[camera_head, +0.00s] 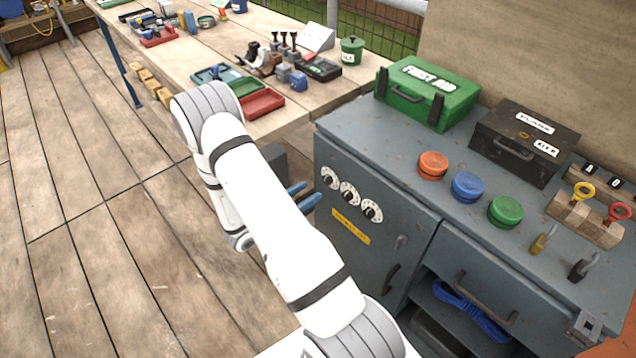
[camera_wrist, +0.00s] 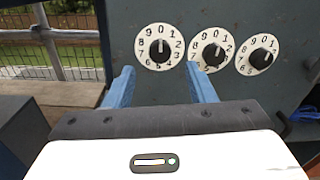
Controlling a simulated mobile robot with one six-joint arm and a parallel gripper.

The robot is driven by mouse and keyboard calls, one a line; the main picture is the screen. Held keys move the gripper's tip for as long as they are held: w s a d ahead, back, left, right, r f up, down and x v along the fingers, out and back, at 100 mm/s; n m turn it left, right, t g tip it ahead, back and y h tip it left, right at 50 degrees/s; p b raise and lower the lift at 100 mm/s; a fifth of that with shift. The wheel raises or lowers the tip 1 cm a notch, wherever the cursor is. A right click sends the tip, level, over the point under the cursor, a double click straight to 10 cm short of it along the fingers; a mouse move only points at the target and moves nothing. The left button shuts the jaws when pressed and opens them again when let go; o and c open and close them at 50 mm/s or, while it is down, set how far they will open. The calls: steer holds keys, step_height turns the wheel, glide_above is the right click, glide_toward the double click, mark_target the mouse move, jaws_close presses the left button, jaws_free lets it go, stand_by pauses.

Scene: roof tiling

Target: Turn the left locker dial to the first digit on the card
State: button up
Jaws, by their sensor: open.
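The left locker dial (camera_head: 329,178) is a white numbered disc with a black knob on the front of the grey locker. It also shows in the wrist view (camera_wrist: 159,47), upper middle, with its knob mark pointing roughly up, near 0. My gripper (camera_head: 311,192) has blue fingers, open and empty, just in front of the dials. In the wrist view my gripper (camera_wrist: 160,72) has a finger to either side, below the left dial; I see no contact. The middle dial (camera_wrist: 215,49) sits beyond the right finger. I cannot make out a card with digits.
The right dial (camera_wrist: 257,54) is beside the middle one. A yellow label (camera_head: 351,226) and a locker handle (camera_head: 391,279) are below the dials. The locker top holds a green first aid box (camera_head: 428,95), a dark box (camera_head: 524,142) and coloured round lids. A workbench (camera_head: 290,111) stands behind.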

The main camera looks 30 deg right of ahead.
mark_target(325, 182)
steer(key=d, duration=0.5)
steer(key=shift+w+d, duration=0.15)
steer(key=shift+w, duration=0.1)
